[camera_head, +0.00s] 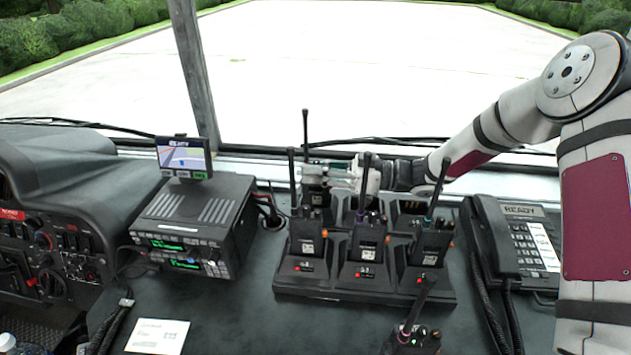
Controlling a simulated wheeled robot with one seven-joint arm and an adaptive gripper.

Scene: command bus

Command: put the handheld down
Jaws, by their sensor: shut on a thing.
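My gripper (330,174) reaches in from the right over the back row of the black charging dock (425,288). It is shut on a black handheld radio (317,196) with an upright antenna, at the back left slot. The handheld's lower part is hidden behind the front left radio (306,236), so I cannot tell whether it touches the slot. Front middle (366,240) and front right (430,245) radios stand in the dock. The back right slot (411,208) looks empty. The back middle slot is partly hidden.
Another radio (411,342) is at the front edge of the view. A desk phone (515,240) stands right of the dock. A radio console (190,225) with a small screen (183,156) stands left. A paper card (158,336) lies front left. The windscreen is behind.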

